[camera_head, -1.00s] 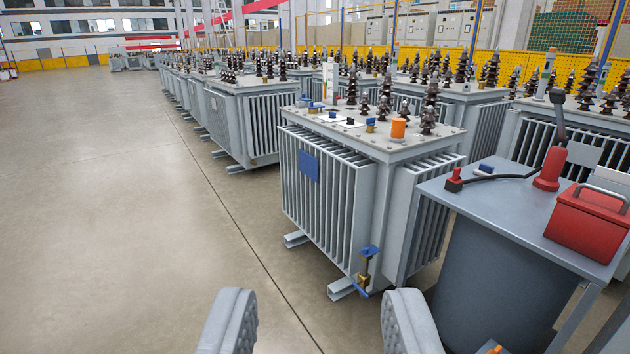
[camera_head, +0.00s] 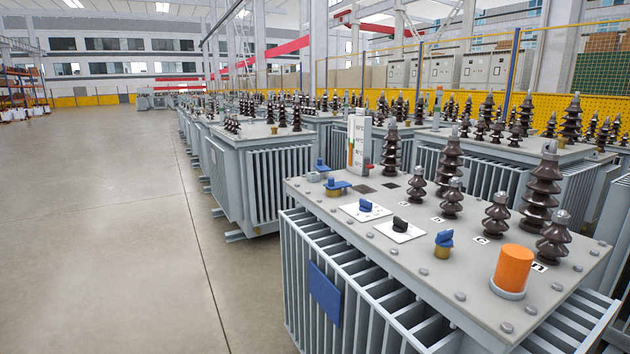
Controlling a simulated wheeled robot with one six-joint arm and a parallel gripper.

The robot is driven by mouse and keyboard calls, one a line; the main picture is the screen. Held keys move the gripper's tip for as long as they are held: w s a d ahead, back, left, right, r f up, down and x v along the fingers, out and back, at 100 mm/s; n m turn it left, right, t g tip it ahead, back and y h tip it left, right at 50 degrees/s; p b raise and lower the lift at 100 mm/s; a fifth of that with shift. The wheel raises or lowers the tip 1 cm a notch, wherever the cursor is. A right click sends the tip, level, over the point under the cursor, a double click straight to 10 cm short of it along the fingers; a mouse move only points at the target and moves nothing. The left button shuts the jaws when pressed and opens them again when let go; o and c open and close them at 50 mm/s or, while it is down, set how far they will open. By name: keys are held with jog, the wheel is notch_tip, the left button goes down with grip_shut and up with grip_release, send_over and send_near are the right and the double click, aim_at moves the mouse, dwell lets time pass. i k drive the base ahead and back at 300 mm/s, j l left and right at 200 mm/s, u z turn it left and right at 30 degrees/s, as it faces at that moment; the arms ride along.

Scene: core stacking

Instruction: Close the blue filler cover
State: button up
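The nearest grey transformer (camera_head: 465,280) fills the lower right. At the left of its lid, a blue part (camera_head: 320,167) stands up beside a short grey fitting (camera_head: 313,177). Close to it is a low blue cap (camera_head: 337,187) with brass beneath. A blue cap on a brass fitting (camera_head: 444,242) stands nearer the front. I cannot tell for certain which is the filler cover, or whether it is open. My gripper is out of view now.
A blue knob (camera_head: 366,205) and a black knob (camera_head: 401,224) sit on white plates on the lid. An orange cylinder (camera_head: 513,268) and several brown insulators (camera_head: 450,170) stand to the right. A white gauge (camera_head: 359,145) rises behind. Open floor (camera_head: 110,260) lies left.

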aim_at(322, 167)
jog(key=i, duration=0.45)
jog(key=i+j+z, duration=0.25)
jog(key=i+j, duration=1.7)
jog(key=i, duration=0.1)
